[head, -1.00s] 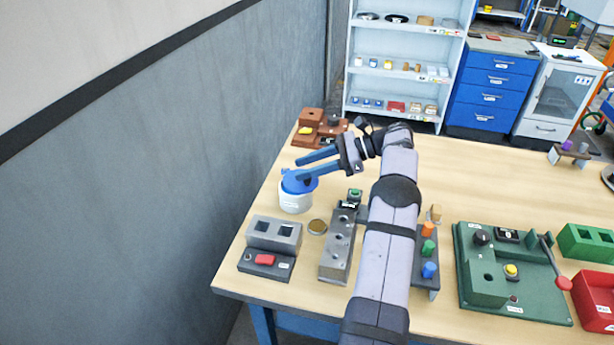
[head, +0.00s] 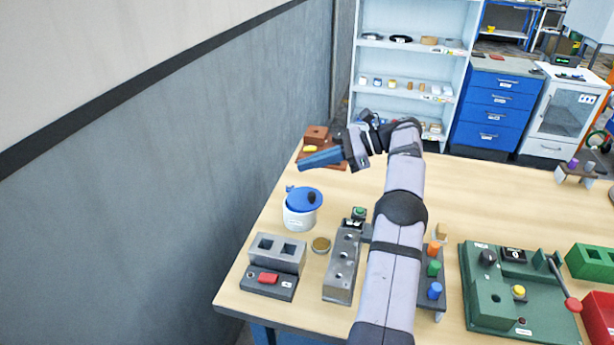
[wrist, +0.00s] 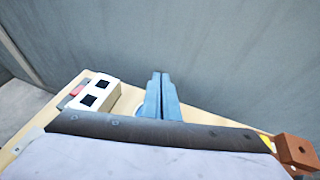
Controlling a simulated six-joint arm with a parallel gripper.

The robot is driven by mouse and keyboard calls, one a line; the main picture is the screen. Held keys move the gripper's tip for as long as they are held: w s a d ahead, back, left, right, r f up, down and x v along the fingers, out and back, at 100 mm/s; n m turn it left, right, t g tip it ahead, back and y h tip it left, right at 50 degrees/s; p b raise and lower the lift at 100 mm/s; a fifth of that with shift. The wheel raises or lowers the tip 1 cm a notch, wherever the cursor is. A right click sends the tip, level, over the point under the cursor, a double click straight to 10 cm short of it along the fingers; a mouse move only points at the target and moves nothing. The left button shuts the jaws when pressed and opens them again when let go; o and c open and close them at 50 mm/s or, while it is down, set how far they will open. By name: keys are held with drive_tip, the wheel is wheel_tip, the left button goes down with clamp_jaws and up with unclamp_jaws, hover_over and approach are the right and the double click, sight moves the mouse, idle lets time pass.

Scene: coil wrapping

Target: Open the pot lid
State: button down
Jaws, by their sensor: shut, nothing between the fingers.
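The pot (head: 299,219) is a white cylinder standing upright on the table's left side in the head view. Its blue lid (head: 296,201) lies over the top, with a dark knob (head: 311,197) on its right part and a small blue tab (head: 289,188) at the back left. The lid covers the pot's mouth, so the inside is hidden. My gripper (head: 301,165) has blue fingers that are shut and empty. It is above and behind the pot, apart from the lid.
A grey two-socket block (head: 277,253), a small round disc (head: 321,245) and a grey holed block (head: 342,275) stand in front of the pot. Brown blocks (head: 316,135) are at the back left. The grey wall (head: 200,180) runs along the left.

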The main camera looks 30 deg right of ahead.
drive_tip(key=w+a+f+m+t+h+p, duration=0.15)
drive_tip(key=w+a+h, duration=0.25)
drive_tip(key=w, duration=0.4)
drive_tip(key=w+a+f+m+t+h, duration=0.2)
drive_tip(key=w+a+f+m+h, duration=0.15)
drive_tip(key=w, duration=0.45)
drive_tip(key=w+a+f+m+t+h+p, duration=0.15)
drive_tip(key=w+a+h, duration=0.25)
drive_tip(key=w, duration=0.5)
drive_tip(key=m+g+h+p, duration=0.2)
drive_tip(key=m+g+h, duration=0.2)
drive_tip(key=g+h, duration=0.8)
approach(308, 199)
drive_tip(key=d+f+t+p, duration=0.1)
drive_tip(key=p, duration=0.1)
drive_tip(key=d+f+h+p, duration=0.1)
drive_tip(key=d+p, duration=0.1)
drive_tip(key=d+f+t+h+p, duration=0.1)
drive_tip(key=d+f+p, duration=0.1)
drive_tip(key=p, duration=0.1)
drive_tip(key=shift+s+n+t+h, duration=0.25)
drive_tip(key=shift+s+t, duration=0.05)
drive_tip(key=shift+s, duration=0.05)
drive_tip(key=shift+d, duration=0.1)
